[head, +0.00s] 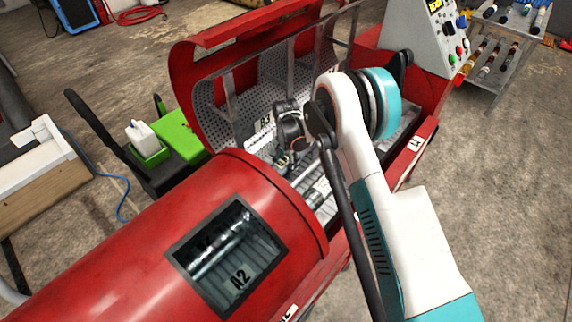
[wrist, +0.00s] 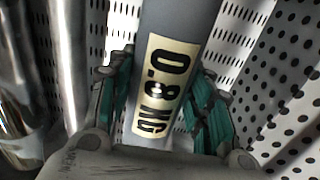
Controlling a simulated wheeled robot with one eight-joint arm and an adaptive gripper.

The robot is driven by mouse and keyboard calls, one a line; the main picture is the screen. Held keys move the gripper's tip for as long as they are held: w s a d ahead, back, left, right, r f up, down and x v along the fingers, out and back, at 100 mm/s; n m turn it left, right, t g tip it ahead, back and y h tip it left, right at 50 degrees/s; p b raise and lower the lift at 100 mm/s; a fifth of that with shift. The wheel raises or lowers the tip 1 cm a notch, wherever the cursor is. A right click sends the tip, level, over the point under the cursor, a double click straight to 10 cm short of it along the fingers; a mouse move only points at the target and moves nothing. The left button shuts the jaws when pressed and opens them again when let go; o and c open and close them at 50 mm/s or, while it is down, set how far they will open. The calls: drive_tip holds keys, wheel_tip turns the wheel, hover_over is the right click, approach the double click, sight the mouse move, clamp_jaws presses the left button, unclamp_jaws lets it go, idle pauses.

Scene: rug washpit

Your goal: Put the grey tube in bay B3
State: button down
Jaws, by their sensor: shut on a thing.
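The grey tube (wrist: 185,18) fills the middle of the wrist view, with a cream label reading "0.8 KG". My gripper (wrist: 163,68) has its teal-padded fingers on both sides of the tube and is shut on it. In the head view my gripper's dark wrist (head: 290,125) is down inside the open red machine; the fingers and the grey tube cannot be made out there. A pale label (head: 265,123) on the inner floor beside the wrist seems to read B3, partly covered. Whether the tube touches the bay floor cannot be told.
The red machine (head: 130,245) has a raised lid (head: 185,95) and perforated inner walls (wrist: 285,95). Shiny metal rods (wrist: 70,60) stand close left of the tube. A control box (head: 420,40) stands behind my arm.

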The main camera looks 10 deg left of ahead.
sight(286, 158)
drive_tip(key=shift+f, duration=0.2)
drive_tip(key=shift+f, duration=0.1)
drive_tip(key=c, duration=0.8)
unclamp_jaws()
wheel_tip(286, 158, up, 12)
drive_tip(key=p, duration=0.3)
drive_tip(key=shift+r+p, duration=0.2)
drive_tip(key=shift+p, duration=0.1)
